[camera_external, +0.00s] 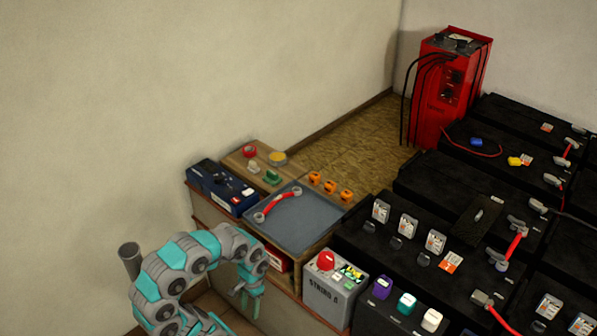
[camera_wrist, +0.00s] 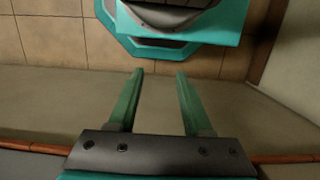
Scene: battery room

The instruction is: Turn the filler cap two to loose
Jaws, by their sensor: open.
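I cannot tell for certain which part is filler cap two. On the front edge of the black battery case stand a purple cap (camera_external: 381,288), a teal cap (camera_external: 405,303) and a white cap (camera_external: 431,320). Small dark knobs (camera_external: 397,242) sit farther back beside upright label cards. Any loose or tight marks are too small to read. My gripper (camera_external: 249,300) hangs low at the left, in front of the bench and well apart from these caps.
A grey box (camera_external: 326,302) with a red knob stands between my arm and the caps. A blue-grey tray (camera_external: 302,222) holds a red cable link (camera_external: 279,205). Orange caps (camera_external: 330,187) lie behind it. A red cabinet (camera_external: 455,90) stands at the back. Floor tiles (camera_wrist: 60,40) show in the wrist view.

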